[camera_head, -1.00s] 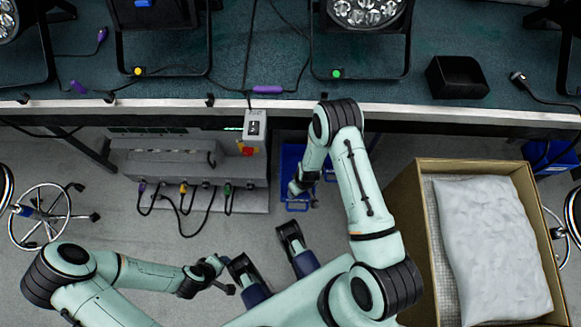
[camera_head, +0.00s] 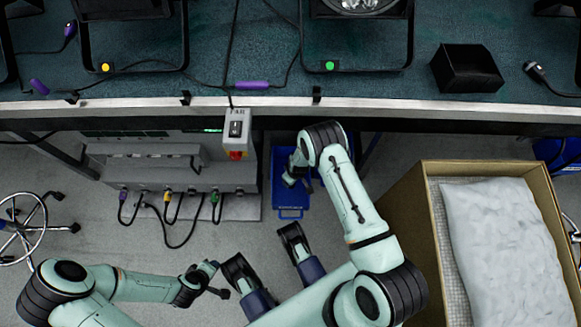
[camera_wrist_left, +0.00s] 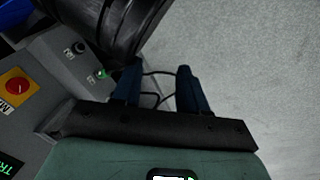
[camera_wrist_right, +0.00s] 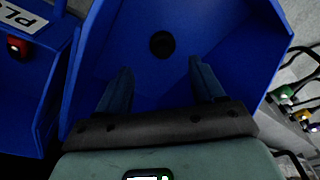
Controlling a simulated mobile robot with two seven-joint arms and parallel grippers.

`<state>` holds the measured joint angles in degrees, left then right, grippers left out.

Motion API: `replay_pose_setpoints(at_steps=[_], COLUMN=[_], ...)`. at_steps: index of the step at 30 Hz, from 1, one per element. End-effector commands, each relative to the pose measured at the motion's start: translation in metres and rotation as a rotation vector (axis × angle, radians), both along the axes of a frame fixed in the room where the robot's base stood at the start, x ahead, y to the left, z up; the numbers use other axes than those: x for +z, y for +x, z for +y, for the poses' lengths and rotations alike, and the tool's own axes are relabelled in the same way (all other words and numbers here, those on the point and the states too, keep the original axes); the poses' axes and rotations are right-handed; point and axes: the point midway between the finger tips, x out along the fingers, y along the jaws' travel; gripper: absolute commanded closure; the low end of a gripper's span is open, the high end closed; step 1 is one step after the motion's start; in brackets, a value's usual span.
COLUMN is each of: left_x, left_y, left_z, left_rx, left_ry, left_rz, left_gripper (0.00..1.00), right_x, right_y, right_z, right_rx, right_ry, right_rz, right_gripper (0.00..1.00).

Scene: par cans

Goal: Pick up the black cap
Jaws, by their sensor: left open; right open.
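In the right wrist view a small round black piece, which looks like the black cap (camera_wrist_right: 162,43), lies on the floor of an open blue bin (camera_wrist_right: 225,45). My right gripper (camera_wrist_right: 160,76) is open and empty, its fingers pointing into the bin with the cap ahead, between their lines and not touching. In the head view my right gripper (camera_head: 296,179) is over the blue bin (camera_head: 290,213) below the table edge; the cap cannot be made out there. My left gripper (camera_wrist_left: 158,82) is open and empty over the grey floor.
A grey unit with cables (camera_head: 170,175) stands left. A second blue bin (camera_wrist_right: 30,85) adjoins. A large carton (camera_head: 430,250) stands right. An open black box (camera_head: 468,68) sits on the table.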

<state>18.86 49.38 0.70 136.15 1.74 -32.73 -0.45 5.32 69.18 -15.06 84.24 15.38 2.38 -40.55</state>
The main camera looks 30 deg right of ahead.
Motion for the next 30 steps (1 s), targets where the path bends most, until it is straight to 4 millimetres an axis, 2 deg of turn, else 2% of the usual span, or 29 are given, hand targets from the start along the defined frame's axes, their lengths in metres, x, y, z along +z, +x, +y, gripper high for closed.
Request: replay_pose_setpoints(at_steps=[10,17,18,20,21,24,30], left_x=[-0.032,-0.033,-0.033,-0.033,-0.033,-0.033,-0.033], left_y=[-0.036,-0.039,-0.039,-0.039,-0.039,-0.039,-0.039], left_z=[0.005,0.005,0.005,0.005,0.005,0.005,0.005], left_rx=[0.007,0.009,0.009,0.008,0.008,0.008,0.008], left_ry=[-0.007,-0.008,-0.008,-0.008,-0.008,-0.008,-0.008], left_rz=[0.121,0.131,0.131,0.131,0.131,0.131,0.131], left_gripper=[0.57,0.57,0.57,0.57,0.57,0.57,0.57], right_x=[-0.048,-0.049,-0.049,-0.049,-0.049,-0.049,-0.049], right_y=[-0.001,0.000,0.000,0.000,0.000,0.000,0.000], right_z=[0.006,0.006,0.006,0.006,0.006,0.006,0.006], right_rx=[0.000,0.000,0.000,0.000,0.000,0.000,0.000], right_ry=[0.000,0.000,0.000,0.000,0.000,0.000,0.000], right_rz=[0.001,0.000,0.000,0.000,0.000,0.000,0.000], right_gripper=[0.32,0.32,0.35,0.55,0.68,0.95,0.95])
